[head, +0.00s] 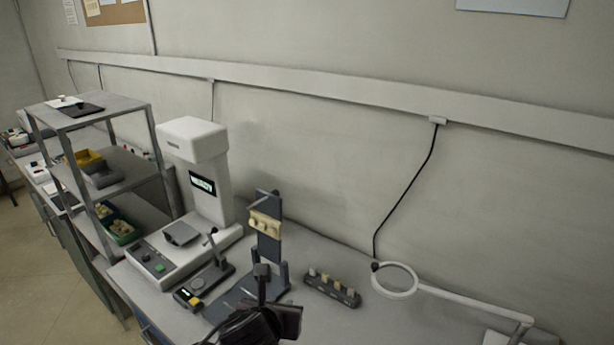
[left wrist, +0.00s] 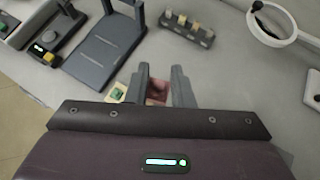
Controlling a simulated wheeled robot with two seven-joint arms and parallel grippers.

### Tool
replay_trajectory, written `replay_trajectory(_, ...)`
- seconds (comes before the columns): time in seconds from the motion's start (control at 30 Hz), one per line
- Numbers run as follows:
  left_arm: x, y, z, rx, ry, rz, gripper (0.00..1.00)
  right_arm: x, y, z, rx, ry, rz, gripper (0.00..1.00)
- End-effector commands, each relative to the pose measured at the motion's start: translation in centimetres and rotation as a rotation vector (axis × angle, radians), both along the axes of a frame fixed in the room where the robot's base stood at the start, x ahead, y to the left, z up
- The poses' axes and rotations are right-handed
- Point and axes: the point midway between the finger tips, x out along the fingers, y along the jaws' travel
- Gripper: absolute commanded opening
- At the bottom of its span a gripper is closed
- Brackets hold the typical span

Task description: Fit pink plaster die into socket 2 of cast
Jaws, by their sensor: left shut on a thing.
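My left gripper (head: 262,272) is at the bottom middle of the head view, in front of the blue-grey stand (head: 270,245). In the left wrist view its fingers (left wrist: 160,88) are shut on the pink plaster die (left wrist: 157,91), which shows as a small pinkish piece between them. The die cannot be made out in the head view. The cream cast (head: 264,223) is mounted on the stand's upright, with several rounded bumps facing out; I cannot tell its sockets apart. The stand's base also shows in the left wrist view (left wrist: 100,52). My right gripper is not in view.
A dark die rack (head: 345,296) with several small blocks lies right of the stand. A ring magnifier (head: 395,281) stands further right. A white machine (head: 205,170) and a grey shelf (head: 105,118) are left. A green-and-cream item (left wrist: 117,93) lies left of the fingers.

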Motion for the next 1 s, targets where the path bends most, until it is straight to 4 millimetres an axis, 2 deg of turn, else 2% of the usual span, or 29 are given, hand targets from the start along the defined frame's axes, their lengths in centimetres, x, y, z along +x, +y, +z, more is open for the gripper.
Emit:
replay_trajectory(0.03, -0.8, 2.3, 0.0, 0.003, 0.002, 0.027, 0.00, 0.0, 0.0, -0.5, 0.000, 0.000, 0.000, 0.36)
replay_trajectory(0.2, -2.9, 7.6, 1.1, 0.001, 0.006, 0.094, 0.00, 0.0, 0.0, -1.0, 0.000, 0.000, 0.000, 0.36)
replay_trajectory(0.4, -4.7, 11.5, 2.0, -0.002, 0.005, 0.143, 0.00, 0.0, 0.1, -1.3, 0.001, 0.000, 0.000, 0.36)
replay_trajectory(0.53, -5.4, 12.9, 2.3, -0.002, 0.004, 0.160, 0.00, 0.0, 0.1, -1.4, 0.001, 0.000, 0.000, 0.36)
replay_trajectory(0.7, -5.8, 13.6, 2.5, -0.001, 0.003, 0.168, 0.00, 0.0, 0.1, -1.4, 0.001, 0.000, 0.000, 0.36)
replay_trajectory(0.87, -5.7, 13.6, 2.6, 0.000, 0.002, 0.166, 0.00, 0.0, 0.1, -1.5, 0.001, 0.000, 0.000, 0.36)
replay_trajectory(1.0, -5.3, 12.9, 2.5, -0.006, 0.000, 0.144, 0.00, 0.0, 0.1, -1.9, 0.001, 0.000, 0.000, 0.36)
